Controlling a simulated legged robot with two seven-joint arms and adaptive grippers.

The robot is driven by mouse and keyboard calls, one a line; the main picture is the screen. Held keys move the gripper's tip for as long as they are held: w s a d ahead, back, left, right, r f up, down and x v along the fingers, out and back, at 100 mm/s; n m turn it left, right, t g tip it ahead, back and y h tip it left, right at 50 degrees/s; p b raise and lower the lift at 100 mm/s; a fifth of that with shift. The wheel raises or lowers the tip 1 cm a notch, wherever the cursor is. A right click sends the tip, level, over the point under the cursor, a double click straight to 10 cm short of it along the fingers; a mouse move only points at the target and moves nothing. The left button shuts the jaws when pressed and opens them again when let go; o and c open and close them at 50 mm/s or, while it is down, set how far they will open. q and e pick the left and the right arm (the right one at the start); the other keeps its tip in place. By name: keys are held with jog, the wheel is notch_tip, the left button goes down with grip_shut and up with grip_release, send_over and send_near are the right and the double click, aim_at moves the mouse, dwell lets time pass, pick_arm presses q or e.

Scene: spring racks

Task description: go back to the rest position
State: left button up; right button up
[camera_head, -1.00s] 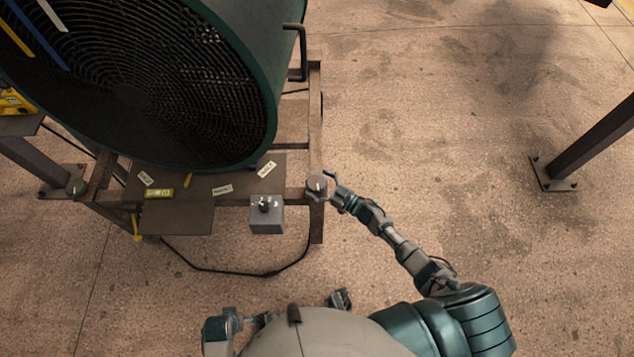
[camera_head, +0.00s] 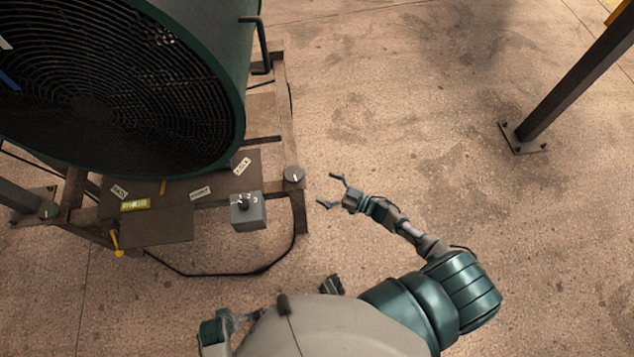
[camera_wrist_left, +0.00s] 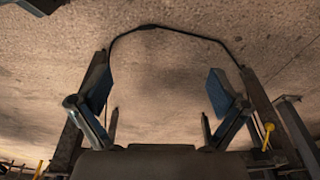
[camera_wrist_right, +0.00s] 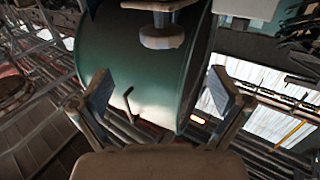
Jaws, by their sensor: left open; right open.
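My right gripper (camera_head: 332,190) is open and empty over the bare floor, just right of the fan frame's corner knob and apart from it. Its two spread fingers also show in the right wrist view (camera_wrist_right: 160,105), with the green fan drum beyond them. My left gripper's open fingers show in the left wrist view (camera_wrist_left: 158,95) with only floor and a black cable between them. In the head view the left arm is mostly hidden beside my body at the bottom.
A large green drum fan (camera_head: 235,75) stands on a brown metal frame (camera_head: 300,212) at the left. The frame carries a round knob (camera_head: 293,174) and a grey switch box (camera_head: 248,212). A black cable (camera_head: 215,275) lies on the floor. A post (camera_head: 575,80) stands at right; floor between is clear.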

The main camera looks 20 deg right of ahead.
dwell(0.5)
jog(key=s+d+f+m+g+h+p, duration=0.1)
jog(key=s+f+m+h, duration=0.2)
jog(key=f+h, duration=0.25)
jog(key=s+f+m+g+h+p, duration=0.2)
jog(key=s+f+h, duration=0.2)
jog(key=f, duration=0.3)
pick_arm(q)
jog(key=s+f+p, duration=0.1)
jog(key=s+f, duration=0.3)
jog(key=f, duration=0.7)
jog(key=shift+s+a, duration=0.15)
jog(key=shift+a, duration=0.15)
pick_arm(e)
jog(key=s+a+f+g+h, duration=0.1)
jog(key=s+f+g, duration=0.3)
jog(key=s, duration=0.7)
jog(key=s+a+f+g, duration=0.2)
jog(key=s+f+g, duration=0.3)
jog(key=s, duration=0.6)
jog(key=shift+s+a+m+h, duration=0.15)
jog(key=shift+a+m+h, duration=0.15)
jog(key=shift+a+h, duration=0.05)
pick_arm(q)
jog(key=shift+f, duration=0.1)
pick_arm(e)
jog(key=shift+f, duration=0.1)
pick_arm(q)
jog(key=shift+s, duration=0.1)
